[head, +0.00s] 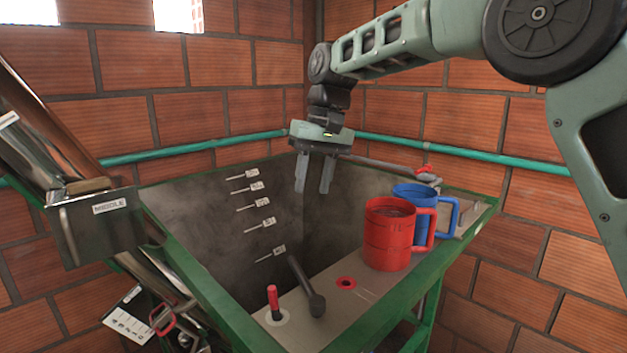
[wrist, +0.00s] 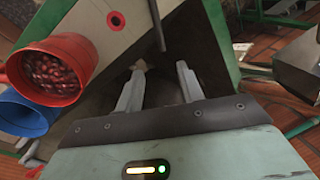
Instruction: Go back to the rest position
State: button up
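My gripper (head: 313,185) hangs pointing down over the open grey hopper (head: 220,240) in the head view. Its two fingers are apart with nothing between them. The wrist view also shows my gripper (wrist: 157,80) open and empty. No task object is named. A red mug (head: 386,240) stands on the hopper's ledge, to the right of and apart from my gripper. In the wrist view the red mug (wrist: 72,92) holds dark red beans or cherries. A blue mug (head: 412,190) stands behind it; the blue mug (wrist: 22,115) is partly hidden by the red one in the wrist view.
The ledge (head: 400,292) carries a dark lever (head: 306,285), a red-handled knob (head: 273,298) and a red ring (head: 346,283). A metal box marked MIDDLE (head: 98,230) and a sloped chute are at left. Brick walls with a teal pipe (head: 200,148) close the back.

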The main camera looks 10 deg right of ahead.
jog(key=s+a+f+n, duration=0.1)
jog(key=s+a+f, duration=0.15)
jog(key=s, duration=0.55)
jog(key=s+a+f+n, duration=0.1)
jog(key=s+f+n, duration=0.15)
jog(key=s, duration=0.55)
jog(key=s+d+f, duration=0.2)
jog(key=s+f, duration=0.1)
jog(key=s, duration=0.3)
jog(key=s+d+f+n+h, duration=0.1)
jog(key=s+d+f, duration=0.1)
jog(key=s+f, duration=0.2)
jog(key=s+d+f+n+b, duration=0.1)
jog(key=s+d+f, duration=0.1)
jog(key=s, duration=0.7)
jog(key=shift+s+f+h, duration=0.3)
jog(key=shift+f, duration=0.45)
jog(key=shift+d, duration=0.1)
